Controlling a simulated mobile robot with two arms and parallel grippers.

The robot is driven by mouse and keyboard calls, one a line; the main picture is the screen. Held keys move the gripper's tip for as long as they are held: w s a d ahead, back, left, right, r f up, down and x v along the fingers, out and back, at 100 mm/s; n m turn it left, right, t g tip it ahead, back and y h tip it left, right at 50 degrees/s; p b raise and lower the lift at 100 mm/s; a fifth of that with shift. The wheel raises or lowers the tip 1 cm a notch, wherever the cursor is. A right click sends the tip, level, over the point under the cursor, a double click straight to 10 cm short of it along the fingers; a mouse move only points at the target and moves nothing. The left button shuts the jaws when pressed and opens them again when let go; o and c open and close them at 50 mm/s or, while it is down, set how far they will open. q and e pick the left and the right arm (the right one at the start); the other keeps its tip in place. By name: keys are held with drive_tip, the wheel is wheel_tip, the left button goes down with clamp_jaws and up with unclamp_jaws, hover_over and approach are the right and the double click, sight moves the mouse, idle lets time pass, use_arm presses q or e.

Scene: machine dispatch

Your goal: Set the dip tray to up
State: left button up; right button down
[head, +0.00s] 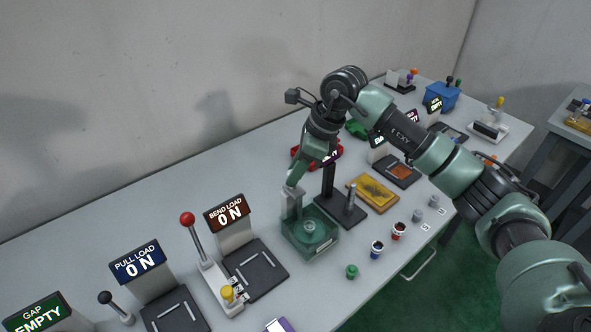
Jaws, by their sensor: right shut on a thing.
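The dip tray appears to be the green see-through square tray (297,245) in the middle of the table, with a small round grey piece inside it. A pale upright piece (291,208) stands at its back left edge. My right gripper (291,187) comes down from above and is shut at the top of this upright piece. The fingertips are small here and partly hidden by the gripper's body. I cannot tell the tray's exact height. My left gripper is not in view.
A black stand (341,208) with a post is close to the tray's right. A yellow tray (373,193) lies beyond it. Small jars, such as a green one (352,271), line the front. A red-knobbed lever (188,219) and the BEND LOAD display (228,212) are at left.

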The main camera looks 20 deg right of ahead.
drive_tip(key=shift+r, duration=0.1)
wheel_tip(320, 180, up, 7)
drive_tip(key=shift+r+p, duration=0.2)
drive_tip(key=shift+p, duration=0.5)
drive_tip(key=shift+w, duration=0.2)
drive_tip(key=shift+r, duration=0.1)
drive_tip(key=c, duration=1.1)
unclamp_jaws()
drive_tip(key=shift+c, duration=0.2)
drive_tip(key=shift+s, duration=0.2)
